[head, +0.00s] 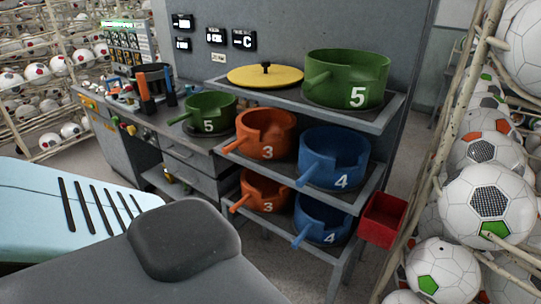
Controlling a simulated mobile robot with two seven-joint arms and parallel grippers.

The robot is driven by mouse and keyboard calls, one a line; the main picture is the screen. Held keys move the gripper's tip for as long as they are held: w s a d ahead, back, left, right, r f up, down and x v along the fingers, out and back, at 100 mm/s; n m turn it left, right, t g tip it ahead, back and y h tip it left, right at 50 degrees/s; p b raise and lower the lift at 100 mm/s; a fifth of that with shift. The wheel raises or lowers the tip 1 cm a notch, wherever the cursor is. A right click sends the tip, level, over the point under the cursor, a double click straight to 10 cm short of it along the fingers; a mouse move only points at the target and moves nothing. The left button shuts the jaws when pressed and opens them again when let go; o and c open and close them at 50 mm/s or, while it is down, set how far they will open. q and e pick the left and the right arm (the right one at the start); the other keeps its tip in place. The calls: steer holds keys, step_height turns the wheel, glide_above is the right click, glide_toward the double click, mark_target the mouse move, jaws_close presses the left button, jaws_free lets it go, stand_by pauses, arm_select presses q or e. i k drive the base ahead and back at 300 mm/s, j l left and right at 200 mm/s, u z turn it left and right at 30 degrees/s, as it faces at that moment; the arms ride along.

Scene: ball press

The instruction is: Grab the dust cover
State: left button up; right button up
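A flat round yellow lid with a black knob (246,76) lies on the top shelf of the grey rack in the head view. It is the only cover-like thing that I can make out, so I take it as the dust cover. It lies to the left of the large green pot marked 5 (322,70) and close to it. The lid's top faces up and its knob is free. Neither of my grippers shows in this view, so I cannot see where they are or what they hold.
Orange pots marked 3 (252,131) and blue pots marked 4 (331,151) fill the lower shelves. A smaller green pot (203,106) stands on the workbench at left. A red bin (383,219) hangs at right. Ball racks flank both sides.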

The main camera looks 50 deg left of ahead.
mark_target(264, 76)
steer(key=u, duration=1.6)
steer(key=z, duration=0.55)
steer(key=j+z, duration=0.15)
steer(key=z, duration=0.25)
steer(key=j+z, duration=0.2)
steer(key=z, duration=0.2)
steer(key=j+z, duration=0.15)
steer(key=z, duration=0.3)
steer(key=k+j+z, duration=0.15)
steer(key=j+z, duration=0.2)
steer(key=k+j+z, duration=0.2)
steer(key=j+z, duration=0.15)
steer(key=k+j+z, duration=0.35)
steer(key=k+j, duration=0.9)
steer(key=j+z, duration=0.05)
